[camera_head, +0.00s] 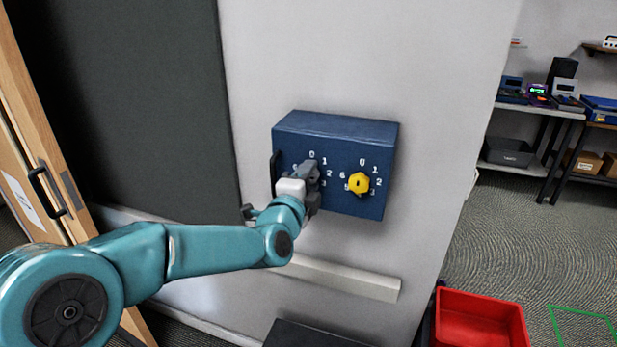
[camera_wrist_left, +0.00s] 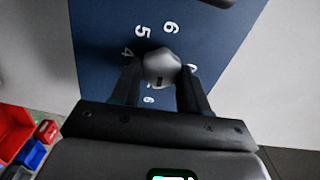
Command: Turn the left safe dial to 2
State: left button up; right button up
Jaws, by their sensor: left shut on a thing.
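A dark blue safe (camera_head: 338,127) is mounted on the pale wall in the head view. It has two dials side by side with white numbers around them. The left dial is a grey faceted knob (camera_wrist_left: 161,66), clear in the wrist view. My left gripper (camera_head: 311,180) is at this dial, with its two dark fingers (camera_wrist_left: 160,84) on either side of the knob, shut on it. It covers much of the left dial in the head view. I cannot tell which number the dial points to. The right dial is a yellow knob (camera_head: 359,183), untouched.
A dark handle (camera_head: 275,168) is on the safe's left side. A pale ledge (camera_head: 345,278) runs along the wall below. A red bin (camera_head: 480,318) stands on the floor at lower right. A wooden door frame (camera_head: 30,90) is at far left.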

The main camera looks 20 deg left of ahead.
pick_arm(q)
jog(key=shift+r+m, duration=0.1)
jog(key=shift+m, duration=0.4)
jog(key=o, duration=1)
jog(key=shift+a, duration=0.1)
jog(key=shift+o, duration=0.2)
jog(key=shift+w, duration=0.1)
jog(key=s+b, duration=0.3)
jog(key=s, duration=1.3)
jog(key=shift+s+a, duration=0.15)
jog(key=shift+a, duration=0.1)
